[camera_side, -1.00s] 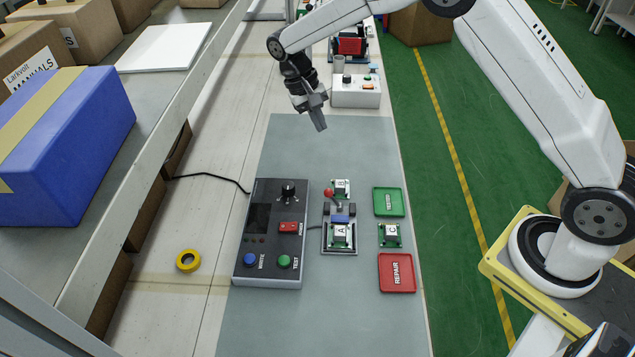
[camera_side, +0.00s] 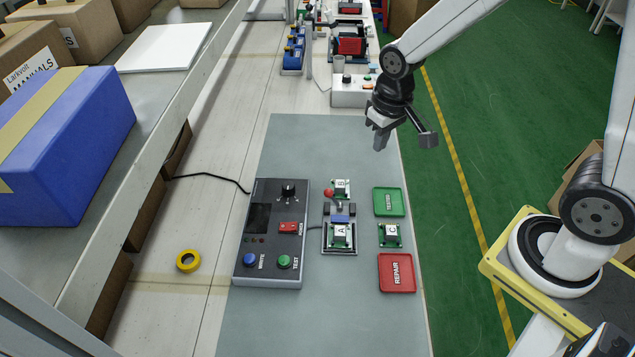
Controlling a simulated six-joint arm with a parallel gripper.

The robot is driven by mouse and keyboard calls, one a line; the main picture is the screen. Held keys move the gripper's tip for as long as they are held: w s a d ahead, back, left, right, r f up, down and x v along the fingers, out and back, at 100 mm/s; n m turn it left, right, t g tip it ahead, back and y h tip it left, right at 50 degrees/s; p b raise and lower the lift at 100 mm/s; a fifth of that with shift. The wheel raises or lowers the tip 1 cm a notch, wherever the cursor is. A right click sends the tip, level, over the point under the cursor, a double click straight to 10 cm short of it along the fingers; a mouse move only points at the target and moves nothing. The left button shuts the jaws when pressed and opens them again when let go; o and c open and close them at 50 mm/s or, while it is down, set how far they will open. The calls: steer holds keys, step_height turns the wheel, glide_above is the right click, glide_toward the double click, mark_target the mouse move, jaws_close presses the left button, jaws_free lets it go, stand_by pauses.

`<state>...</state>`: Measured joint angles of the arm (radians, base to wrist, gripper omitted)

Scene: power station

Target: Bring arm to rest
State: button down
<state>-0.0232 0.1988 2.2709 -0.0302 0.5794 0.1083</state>
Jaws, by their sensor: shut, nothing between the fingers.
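My gripper (camera_side: 380,140) is shut and empty. It hangs above the far right part of the grey mat (camera_side: 310,145), clear of everything on the bench. The black test box (camera_side: 268,262) stands on the mat with a knob, a red switch, a blue button and a green button. Beside it is a fixture (camera_side: 340,212) with a red-knobbed lever; board A (camera_side: 340,236) sits in it. Board B (camera_side: 341,187) lies just behind the fixture. Board C (camera_side: 390,235) lies to the right, between the green tray (camera_side: 389,202) and the red REPAIR tray (camera_side: 397,273).
A white control box (camera_side: 352,93) stands behind the mat, close to my gripper. A yellow tape roll (camera_side: 188,261) lies on the bench at left. A blue box (camera_side: 65,145) sits on the left shelf. The far half of the mat is clear.

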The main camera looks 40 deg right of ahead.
steer(key=s+t, duration=0.1)
steer(key=s, duration=0.5)
steer(key=shift+d+f+n+t, duration=0.25)
steer(key=shift+n+t, duration=0.05)
